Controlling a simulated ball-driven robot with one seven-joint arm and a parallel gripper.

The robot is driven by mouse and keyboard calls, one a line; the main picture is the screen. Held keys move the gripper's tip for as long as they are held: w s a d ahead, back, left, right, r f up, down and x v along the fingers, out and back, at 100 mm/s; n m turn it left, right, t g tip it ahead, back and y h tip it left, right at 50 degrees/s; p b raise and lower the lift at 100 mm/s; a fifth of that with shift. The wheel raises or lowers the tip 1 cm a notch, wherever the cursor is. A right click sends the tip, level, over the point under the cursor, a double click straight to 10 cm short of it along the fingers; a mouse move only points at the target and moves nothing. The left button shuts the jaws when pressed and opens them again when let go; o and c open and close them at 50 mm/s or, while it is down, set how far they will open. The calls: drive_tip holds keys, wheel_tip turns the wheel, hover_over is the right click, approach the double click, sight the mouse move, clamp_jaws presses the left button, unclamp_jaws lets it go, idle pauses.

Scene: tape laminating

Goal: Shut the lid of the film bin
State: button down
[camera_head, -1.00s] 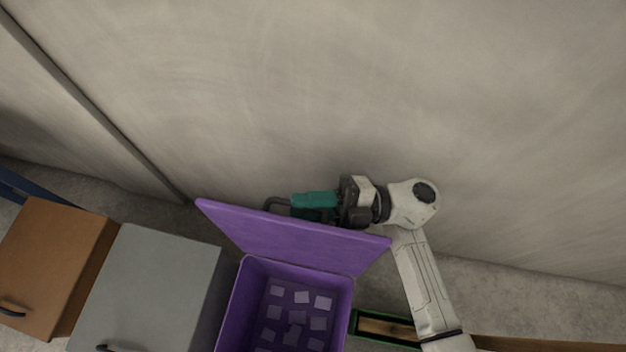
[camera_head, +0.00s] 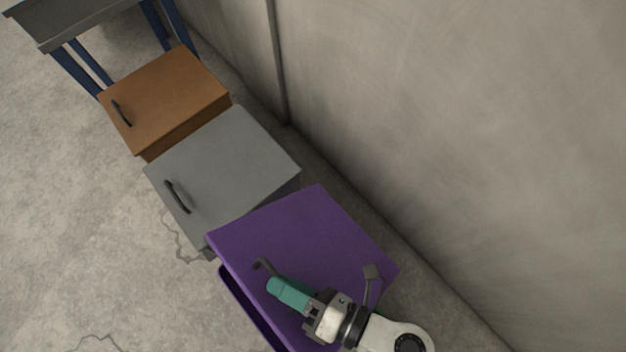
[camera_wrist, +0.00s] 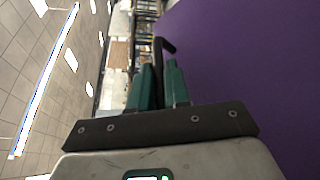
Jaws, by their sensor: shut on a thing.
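The film bin (camera_head: 233,296) is purple and stands at the bottom middle of the head view. Its purple lid (camera_head: 305,226) covers most of it but sits tilted, with a dark gap above the rim at the left side. The lid's dark handle (camera_head: 261,265) sticks up near that edge; the handle and the lid (camera_wrist: 250,60) also show in the wrist view. My gripper (camera_head: 274,284), with teal fingers, is shut on the handle, over the lid. The fingers show in the wrist view (camera_wrist: 160,78) too. The bin's inside is hidden.
A grey bin (camera_head: 225,155) with a closed lid stands close behind the film bin, and an orange-brown bin (camera_head: 165,95) beyond it. A wall (camera_head: 430,130) runs along the right. The concrete floor (camera_head: 80,210) on the left is clear.

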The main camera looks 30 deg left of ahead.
drive_tip(key=s+f+b, duration=0.1)
drive_tip(key=f, duration=0.1)
drive_tip(key=s+a+f+n+b, duration=0.1)
drive_tip(key=s+f, duration=0.1)
drive_tip(key=s+f+n+h+b, duration=0.1)
drive_tip(key=f, duration=0.2)
drive_tip(key=shift+s+a+f+t, duration=0.1)
drive_tip(key=shift+s+a+t, duration=0.2)
drive_tip(key=shift+s+a, duration=0.05)
drive_tip(key=s+a+f+n+t+h+b, duration=0.1)
drive_tip(key=s+f+n+b, duration=0.2)
drive_tip(key=f+b, duration=0.4)
drive_tip(key=shift+s+a+f+n+t, duration=0.25)
drive_tip(key=shift+f+n+t, duration=0.05)
drive_tip(key=shift+f, duration=1.65)
drive_tip(key=shift+f, duration=0.1)
drive_tip(key=c, duration=1.5)
unclamp_jaws()
drive_tip(key=shift+o, duration=0.3)
drive_tip(key=shift+d, duration=0.1)
drive_tip(key=v, duration=1)
drive_tip(key=shift+d+r, duration=0.25)
drive_tip(key=shift+r, duration=0.15)
drive_tip(key=shift+s, duration=0.1)
